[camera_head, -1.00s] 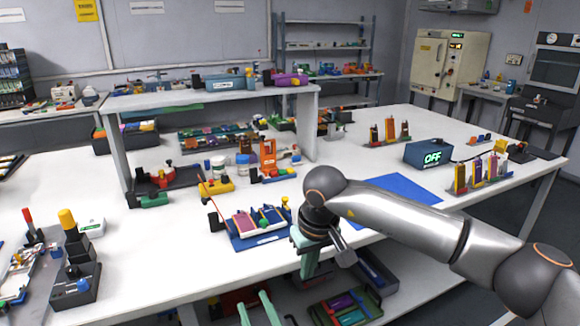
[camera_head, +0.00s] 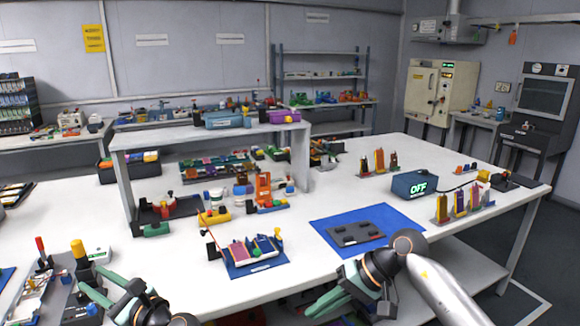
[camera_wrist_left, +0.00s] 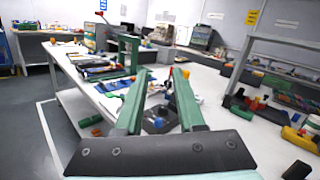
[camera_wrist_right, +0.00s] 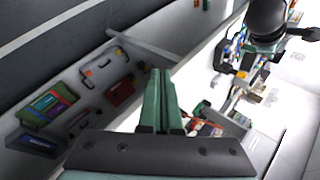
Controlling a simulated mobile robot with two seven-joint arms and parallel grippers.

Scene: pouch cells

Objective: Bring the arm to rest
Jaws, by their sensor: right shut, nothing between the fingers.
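My right gripper (camera_head: 312,308) is in front of the table's near edge at the bottom of the head view, pointing left. Its green fingers lie together and empty, as the right wrist view (camera_wrist_right: 160,80) also shows. My left gripper (camera_head: 80,281) is at the lower left of the head view. Its fingers stand apart with nothing held, and the left wrist view (camera_wrist_left: 160,78) shows a clear gap between them. My silver right arm (camera_head: 440,290) comes in from the lower right.
On the white table (camera_head: 345,195) lie a blue mat (camera_head: 322,227) with a dark grey plate (camera_head: 356,234), and a blue tray (camera_head: 250,268) holding a pouch cell. A stand with a yellow knob (camera_head: 78,250) is close to my left gripper. A box reading OFF (camera_head: 415,186) stands at right.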

